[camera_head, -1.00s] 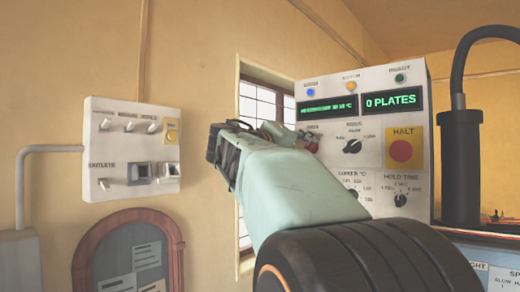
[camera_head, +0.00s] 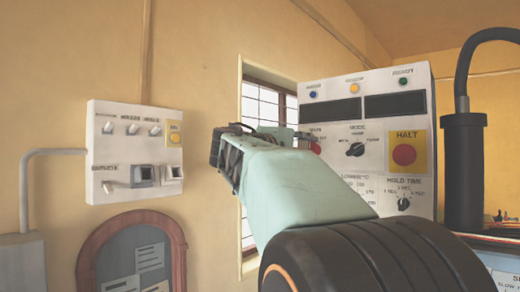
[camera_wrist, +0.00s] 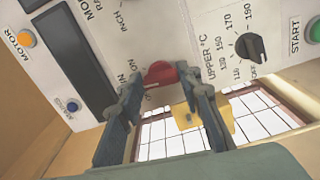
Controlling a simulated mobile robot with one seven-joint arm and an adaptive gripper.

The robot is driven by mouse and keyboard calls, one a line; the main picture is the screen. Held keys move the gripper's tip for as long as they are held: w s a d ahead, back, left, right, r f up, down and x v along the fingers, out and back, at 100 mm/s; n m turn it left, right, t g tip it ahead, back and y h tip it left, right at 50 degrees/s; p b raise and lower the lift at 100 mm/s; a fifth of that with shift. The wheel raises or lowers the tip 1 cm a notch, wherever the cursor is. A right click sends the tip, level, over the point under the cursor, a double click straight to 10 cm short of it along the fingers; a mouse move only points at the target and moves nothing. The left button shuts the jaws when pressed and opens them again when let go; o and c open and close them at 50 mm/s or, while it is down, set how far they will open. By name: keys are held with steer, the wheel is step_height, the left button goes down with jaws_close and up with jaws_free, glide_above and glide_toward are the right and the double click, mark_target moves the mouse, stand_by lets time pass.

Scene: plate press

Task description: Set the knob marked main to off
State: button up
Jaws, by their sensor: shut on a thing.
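The main knob is the red knob (camera_wrist: 160,73) on the white press panel; in the head view its red edge (camera_head: 315,148) shows just past my gripper. In the wrist view my gripper (camera_wrist: 160,88) has one finger on each side of the red knob and is shut on it. "ON" lettering shows beside it; its other markings and exact pointer direction are partly hidden by the fingers. Both display windows on the panel (camera_head: 395,106) are dark.
Near the red knob are a black mode knob (camera_head: 355,149), a red HALT button (camera_head: 404,154) and the upper temperature knob (camera_wrist: 250,46). A wall switch box (camera_head: 130,150) hangs at the left. A window (camera_head: 262,105) lies behind my arm.

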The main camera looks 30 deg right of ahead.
steer(key=n+p, duration=0.1)
steer(key=n, duration=0.3)
steer(key=shift+r+n+p, duration=0.15)
steer(key=shift+n+p, duration=0.15)
steer(key=shift+p, duration=0.05)
steer(key=shift+n+p, duration=0.75)
steer(key=shift+n, duration=1.15)
steer(key=o, duration=1.2)
steer(key=shift+c, duration=0.2)
